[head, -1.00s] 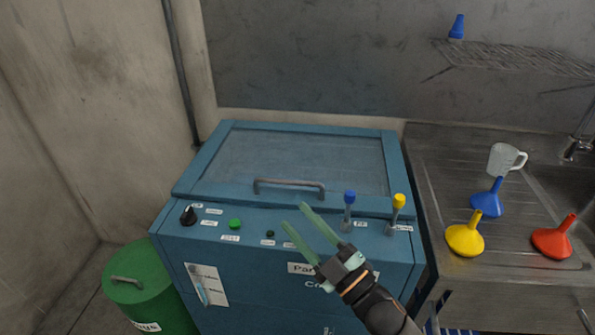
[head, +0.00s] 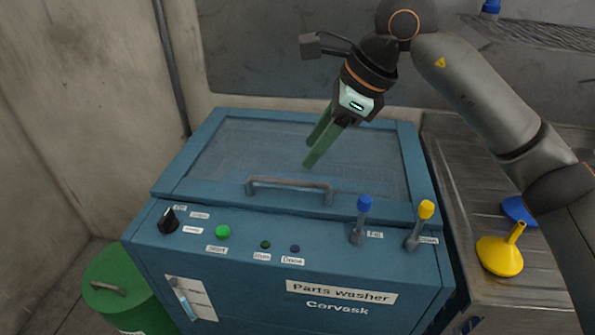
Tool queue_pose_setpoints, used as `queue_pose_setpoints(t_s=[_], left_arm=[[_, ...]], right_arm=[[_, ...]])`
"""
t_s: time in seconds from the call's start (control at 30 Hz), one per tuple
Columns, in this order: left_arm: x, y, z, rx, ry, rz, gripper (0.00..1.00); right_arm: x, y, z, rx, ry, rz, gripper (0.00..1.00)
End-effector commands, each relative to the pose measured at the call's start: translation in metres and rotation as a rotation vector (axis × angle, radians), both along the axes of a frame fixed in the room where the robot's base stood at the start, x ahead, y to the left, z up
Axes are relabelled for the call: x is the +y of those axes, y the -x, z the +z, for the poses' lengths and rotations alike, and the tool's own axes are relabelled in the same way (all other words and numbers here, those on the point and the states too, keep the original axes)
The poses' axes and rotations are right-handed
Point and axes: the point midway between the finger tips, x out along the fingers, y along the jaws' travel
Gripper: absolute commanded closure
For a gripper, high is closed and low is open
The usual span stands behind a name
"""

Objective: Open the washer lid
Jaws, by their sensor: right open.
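The blue parts washer (head: 250,270) stands in the middle of the head view. Its lid (head: 180,160) is down, with a blue frame around a greyish see-through panel. A grey bar handle (head: 288,183) runs along the lid's front edge. My right gripper (head: 314,152) is open and empty, fingers pointing down over the lid panel, behind and a little right of the handle. It appears apart from the handle. My left gripper is not in view.
The front panel carries a black knob (head: 168,219), a green button (head: 223,232), a blue-topped lever (head: 362,210) and a yellow-topped lever (head: 422,220). A green bin (head: 120,290) stands at left. A yellow funnel (head: 499,255) and a blue funnel (head: 518,209) lie on the right drainboard.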

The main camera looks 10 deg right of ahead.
Motion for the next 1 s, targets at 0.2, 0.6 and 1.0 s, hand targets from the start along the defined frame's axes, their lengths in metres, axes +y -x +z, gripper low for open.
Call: queue_pose_setpoints(t_s=[0.2, 0.6, 1.0], left_arm=[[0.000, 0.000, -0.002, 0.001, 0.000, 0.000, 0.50], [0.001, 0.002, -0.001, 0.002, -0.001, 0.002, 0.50], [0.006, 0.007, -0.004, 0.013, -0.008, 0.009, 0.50]], right_arm=[[-0.020, -0.009, 0.006, -0.049, 0.092, -0.039, 0.53], [0.004, -0.029, -0.062, -0.045, 0.088, -0.036, 0.53], [0.018, -0.043, -0.101, -0.049, 0.086, -0.038, 0.53]])
